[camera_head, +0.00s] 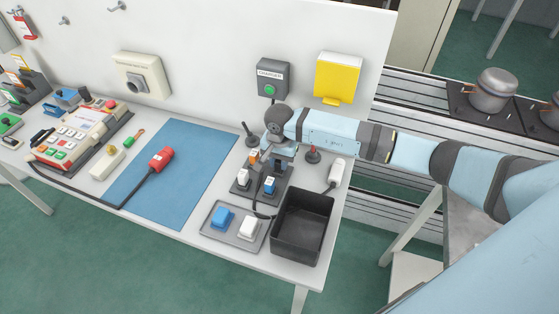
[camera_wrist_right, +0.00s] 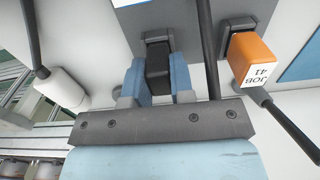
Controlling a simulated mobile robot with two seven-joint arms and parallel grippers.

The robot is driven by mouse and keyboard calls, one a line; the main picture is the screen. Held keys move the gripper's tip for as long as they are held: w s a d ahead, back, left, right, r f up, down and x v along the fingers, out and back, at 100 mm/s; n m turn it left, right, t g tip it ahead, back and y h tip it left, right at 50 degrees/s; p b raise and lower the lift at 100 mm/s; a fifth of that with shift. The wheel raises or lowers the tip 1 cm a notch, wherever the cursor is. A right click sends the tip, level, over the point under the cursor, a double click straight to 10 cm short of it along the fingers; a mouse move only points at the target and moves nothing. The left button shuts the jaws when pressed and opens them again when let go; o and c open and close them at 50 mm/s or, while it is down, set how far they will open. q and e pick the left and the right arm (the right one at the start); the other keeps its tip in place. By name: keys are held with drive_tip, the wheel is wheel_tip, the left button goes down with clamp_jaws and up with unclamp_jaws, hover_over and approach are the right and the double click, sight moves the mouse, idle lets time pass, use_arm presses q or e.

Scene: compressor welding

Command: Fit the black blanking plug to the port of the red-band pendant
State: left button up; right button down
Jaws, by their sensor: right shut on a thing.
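My right gripper (camera_head: 274,160) is over the small rack at the right of the white table. In the right wrist view its blue fingers (camera_wrist_right: 158,82) are shut on a black block (camera_wrist_right: 158,65), which looks like the black blanking plug. The block's far end sits at a grey holder (camera_wrist_right: 157,38); I cannot tell whether it is free of it. A beige pendant (camera_head: 82,133) with colored buttons and red at its ends lies at the left of the table. Its port is not clearly visible. A black cable runs along the table to a red-ended part (camera_head: 160,159) on the blue mat (camera_head: 195,150). My left gripper is not in view.
An orange block marked JOB 41 (camera_wrist_right: 252,52) stands close beside the fingers. A blue block (camera_head: 269,185), a grey tray (camera_head: 238,238) and a black bin (camera_head: 303,228) are in front of the gripper. The charger box (camera_head: 272,78) is on the wall behind.

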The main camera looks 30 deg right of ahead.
drive_tip(key=shift+r, duration=0.25)
drive_tip(key=shift+r+p, duration=0.85)
drive_tip(key=shift+r, duration=1.2)
